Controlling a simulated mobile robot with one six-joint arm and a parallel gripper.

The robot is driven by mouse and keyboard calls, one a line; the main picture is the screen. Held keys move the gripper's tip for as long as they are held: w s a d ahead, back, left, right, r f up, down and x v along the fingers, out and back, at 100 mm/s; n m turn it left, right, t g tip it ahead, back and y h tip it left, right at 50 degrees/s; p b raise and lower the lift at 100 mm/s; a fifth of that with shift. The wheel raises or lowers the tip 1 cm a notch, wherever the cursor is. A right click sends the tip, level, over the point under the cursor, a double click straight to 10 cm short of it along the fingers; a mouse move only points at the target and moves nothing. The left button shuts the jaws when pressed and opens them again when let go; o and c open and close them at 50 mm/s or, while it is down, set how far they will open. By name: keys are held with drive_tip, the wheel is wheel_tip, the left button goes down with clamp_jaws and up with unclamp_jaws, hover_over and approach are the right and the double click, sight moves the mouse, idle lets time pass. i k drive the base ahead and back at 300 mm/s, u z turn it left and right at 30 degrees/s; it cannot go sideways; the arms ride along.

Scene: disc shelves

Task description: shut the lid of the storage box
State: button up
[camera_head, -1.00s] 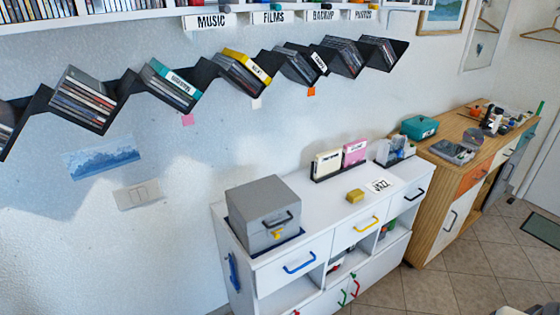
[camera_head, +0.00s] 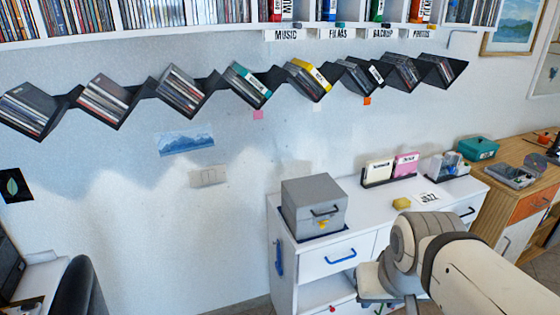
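The grey storage box (camera_head: 313,211) stands on the left end of the white cabinet top, on a dark blue base or mat. Its top looks flat and level, and no raised lid shows; whether the lid is fully down cannot be told at this size. A dark handle (camera_head: 325,211) and a small yellow latch (camera_head: 323,226) are on its front. My arm (camera_head: 440,255) reaches in from the lower right, in front of the cabinet and to the right of the box, apart from it in the picture. I cannot make out my gripper's fingers.
The white cabinet (camera_head: 350,245) also carries a yellow block (camera_head: 401,203), a JAZZ card (camera_head: 427,198) and disc holders. A zigzag disc shelf (camera_head: 210,88) runs along the wall above. A dark chair back (camera_head: 80,287) is at lower left.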

sight(317, 196)
drive_tip(key=u, duration=0.1)
drive_tip(key=i, duration=1)
drive_tip(key=u, duration=0.05)
